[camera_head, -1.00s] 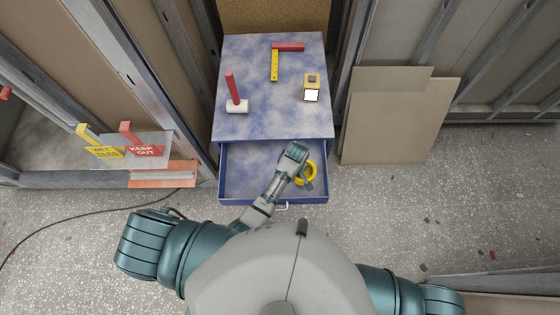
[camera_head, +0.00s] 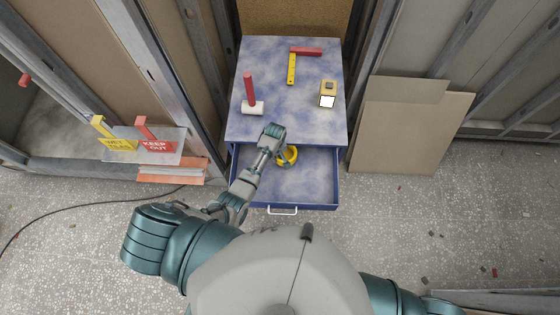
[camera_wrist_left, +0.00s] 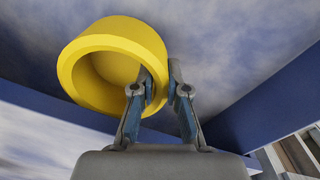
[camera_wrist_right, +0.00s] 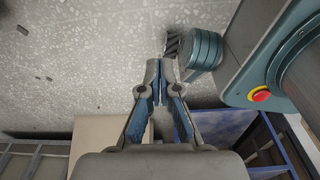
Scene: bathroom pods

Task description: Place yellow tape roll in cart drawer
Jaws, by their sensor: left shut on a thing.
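The yellow tape roll (camera_head: 287,156) shows over the back middle part of the open blue cart drawer (camera_head: 310,190), just below the cart top's front edge. My left gripper (camera_head: 285,152) is shut on the roll's wall. In the left wrist view, my left gripper (camera_wrist_left: 160,85) has one finger inside the ring of the tape roll (camera_wrist_left: 95,52) and one outside. The roll is tilted there, with the drawer's blue walls around it. I cannot tell whether it touches the drawer floor. My right gripper (camera_wrist_right: 160,85) is shut and empty, pointing over the speckled floor.
On the cart top (camera_head: 270,70) lie a red-and-yellow square (camera_head: 292,66), a red-handled mallet (camera_head: 250,95) and a small yellow device (camera_head: 328,92). Signs (camera_head: 140,145) stand at the left. Beige boards (camera_head: 410,130) lean at the right. A cable crosses the floor at left.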

